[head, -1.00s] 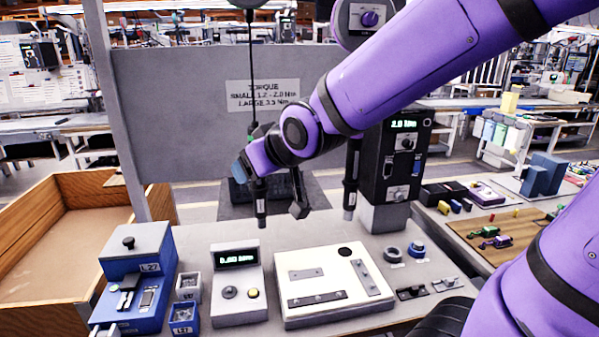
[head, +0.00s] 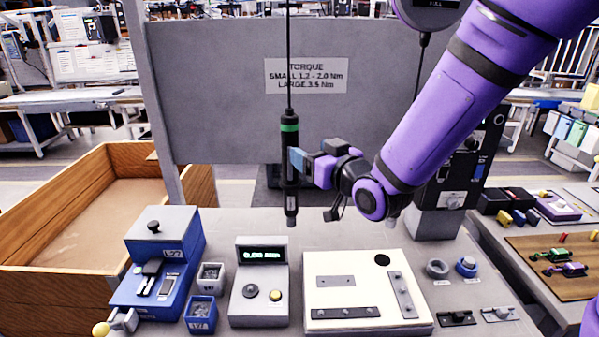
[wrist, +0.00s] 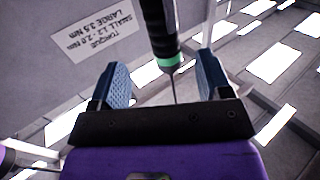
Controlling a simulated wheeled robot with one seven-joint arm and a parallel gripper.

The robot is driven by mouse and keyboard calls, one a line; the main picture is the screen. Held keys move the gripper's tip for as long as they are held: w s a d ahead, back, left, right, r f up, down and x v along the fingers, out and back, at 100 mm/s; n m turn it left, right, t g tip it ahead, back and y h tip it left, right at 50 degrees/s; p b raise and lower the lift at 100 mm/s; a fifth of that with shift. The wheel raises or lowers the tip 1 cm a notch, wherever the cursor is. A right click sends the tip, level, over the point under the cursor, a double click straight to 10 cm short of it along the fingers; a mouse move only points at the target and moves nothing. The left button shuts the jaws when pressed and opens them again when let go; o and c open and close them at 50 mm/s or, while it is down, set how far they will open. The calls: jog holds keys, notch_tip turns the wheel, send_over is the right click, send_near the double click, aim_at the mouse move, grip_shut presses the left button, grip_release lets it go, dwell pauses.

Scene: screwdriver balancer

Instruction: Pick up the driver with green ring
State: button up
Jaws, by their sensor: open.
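The driver with the green ring (head: 290,175) hangs upright on a thin cable in front of the grey panel in the head view. It is black, with the green ring near its top. My gripper (head: 297,163) is at its right side, at mid-body height, with blue finger pads. In the wrist view my gripper (wrist: 163,82) is open, and the driver (wrist: 160,28) appears in the gap between the two blue pads, apart from both. I cannot tell exactly how deep between the pads it sits.
A second cable (head: 420,68) hangs to the right, partly behind my arm. Below on the bench are a blue fixture (head: 160,270), a display box (head: 260,285) and a cream plate fixture (head: 350,270). A dark tower (head: 485,160) stands right. A wooden bin (head: 50,215) is left.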

aim_at(295, 143)
jog(key=x, duration=0.3)
jog(key=shift+x, duration=2.75)
jog(key=shift+s+a+f, duration=0.1)
jog(key=shift+a, duration=0.05)
jog(key=c, duration=1.3)
grip_shut()
